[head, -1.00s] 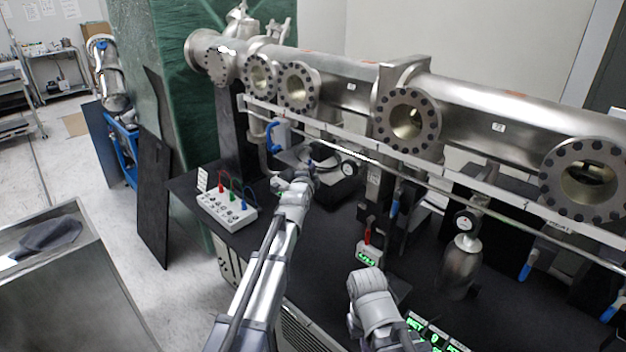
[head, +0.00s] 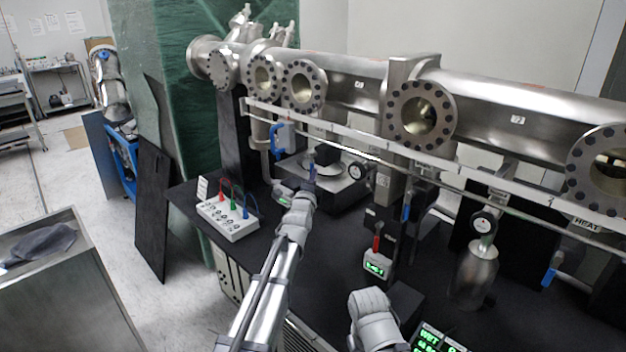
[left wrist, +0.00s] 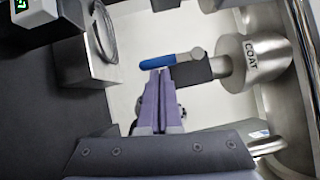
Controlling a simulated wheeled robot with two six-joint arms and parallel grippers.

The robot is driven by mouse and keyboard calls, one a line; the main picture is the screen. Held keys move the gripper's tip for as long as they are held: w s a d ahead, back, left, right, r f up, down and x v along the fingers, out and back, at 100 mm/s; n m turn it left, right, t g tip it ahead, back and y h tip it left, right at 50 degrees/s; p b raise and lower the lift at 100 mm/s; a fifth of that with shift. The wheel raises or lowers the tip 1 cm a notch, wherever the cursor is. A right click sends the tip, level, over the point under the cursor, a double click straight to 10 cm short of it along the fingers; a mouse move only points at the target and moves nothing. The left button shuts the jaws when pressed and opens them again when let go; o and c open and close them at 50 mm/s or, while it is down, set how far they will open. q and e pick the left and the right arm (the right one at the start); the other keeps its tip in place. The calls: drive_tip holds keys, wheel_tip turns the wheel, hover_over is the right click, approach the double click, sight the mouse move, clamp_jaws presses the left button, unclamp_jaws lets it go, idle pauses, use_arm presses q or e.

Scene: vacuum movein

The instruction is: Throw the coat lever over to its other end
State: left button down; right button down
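The coat lever (left wrist: 172,61) is a blue handle in the left wrist view, lying roughly crosswise with a silver pivot at its right end. It is joined to a metal cylinder (left wrist: 250,62) marked COAT. My left gripper (left wrist: 158,72) has purple fingers side by side with almost no gap. Their tips are at the lever's lower edge in the picture; I cannot tell whether they touch it. Nothing shows between them. In the head view my left gripper (head: 303,186) is over the bench below the beam pipe, and I cannot pick out the lever. My right gripper is not visible.
A steel beam pipe with round flanges (head: 420,115) and a long rail runs above the bench. A control box with coloured plugs (head: 228,218) sits left of my left arm.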

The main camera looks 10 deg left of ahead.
use_arm(q)
drive_tip(key=shift+w+a, duration=0.2)
drive_tip(key=shift+a, duration=0.1)
